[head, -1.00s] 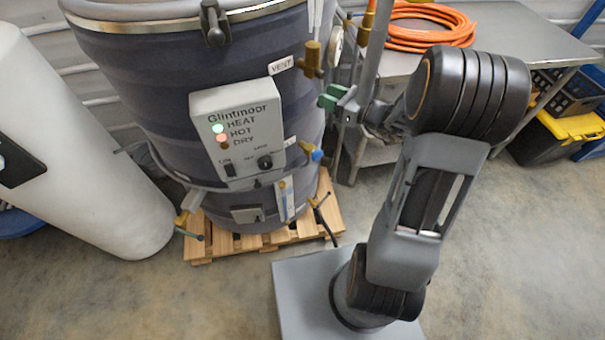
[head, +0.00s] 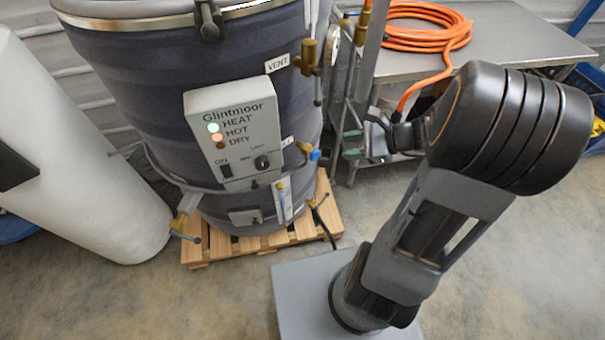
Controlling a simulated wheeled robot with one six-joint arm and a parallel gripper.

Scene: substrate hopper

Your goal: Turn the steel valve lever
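The drum-shaped Glintmoor hopper (head: 130,95) stands at centre-left with several small brass valves. The brass valve beside the VENT label (head: 306,58) has a thin grey lever (head: 318,88) hanging down, which looks like steel. Another brass valve (head: 305,150) with a blue part sits lower on the right side. Valves with thin, darker or teal levers sit at the lower left (head: 186,222) and lower right (head: 318,205). My gripper (head: 352,144) has green fingertips spread apart with nothing seen between them. It appears right of the hopper, below the VENT valve, apart from every lever.
A control box (head: 237,130) with lit lamps is on the hopper's front. The hopper stands on a wooden pallet (head: 195,252). A steel table (head: 510,40) with a coiled orange hose (head: 425,42) is behind my arm. A white cylinder (head: 80,160) leans at left. Front floor is open.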

